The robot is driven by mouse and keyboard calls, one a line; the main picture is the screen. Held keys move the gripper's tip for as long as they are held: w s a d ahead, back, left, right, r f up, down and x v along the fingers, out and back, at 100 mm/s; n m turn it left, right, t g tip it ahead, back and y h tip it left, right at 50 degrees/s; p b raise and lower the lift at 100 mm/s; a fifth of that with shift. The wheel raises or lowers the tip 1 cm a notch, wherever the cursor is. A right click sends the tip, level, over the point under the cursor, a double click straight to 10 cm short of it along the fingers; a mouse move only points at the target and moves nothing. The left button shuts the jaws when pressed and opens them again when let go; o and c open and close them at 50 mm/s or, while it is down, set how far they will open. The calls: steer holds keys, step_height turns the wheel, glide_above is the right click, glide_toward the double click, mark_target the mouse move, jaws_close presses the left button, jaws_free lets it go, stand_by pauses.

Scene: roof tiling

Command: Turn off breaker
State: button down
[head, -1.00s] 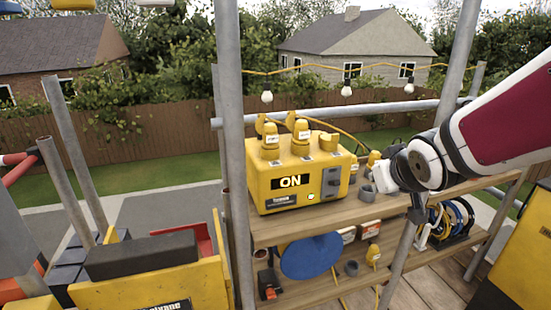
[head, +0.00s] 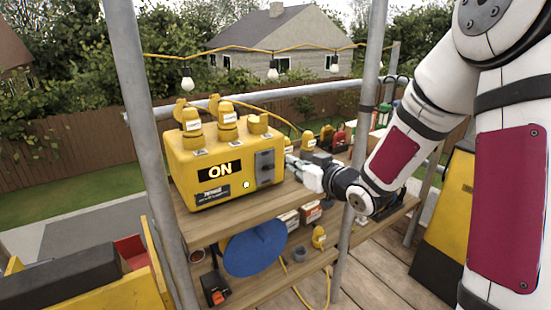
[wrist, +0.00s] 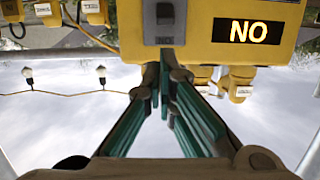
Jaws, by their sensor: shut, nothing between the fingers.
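The yellow breaker box (head: 215,160) stands on the upper wooden shelf, with a lit "ON" display (head: 220,170) and a small lit light (head: 246,184) on its front. Its grey switch panel (head: 265,167) is at the right end of the front. In the wrist view the box is upside down, and the dark switch (wrist: 165,14) shows at the top centre. My gripper (head: 291,161) is just right of the switch panel. In the wrist view its fingertips (wrist: 166,62) are together, empty, right below the switch panel; whether they touch it cannot be told.
Metal scaffold poles (head: 145,140) stand left and right of the shelf (head: 235,213). Yellow plugs sit on the box and a cable runs behind it. A blue disc (head: 256,248) and small boxes are on the lower shelf. Bulbs (head: 188,82) hang behind.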

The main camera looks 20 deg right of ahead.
mark_target(269, 167)
steer(key=b+x, duration=0.1)
steer(key=x, duration=0.9)
steer(key=shift+r, duration=0.1)
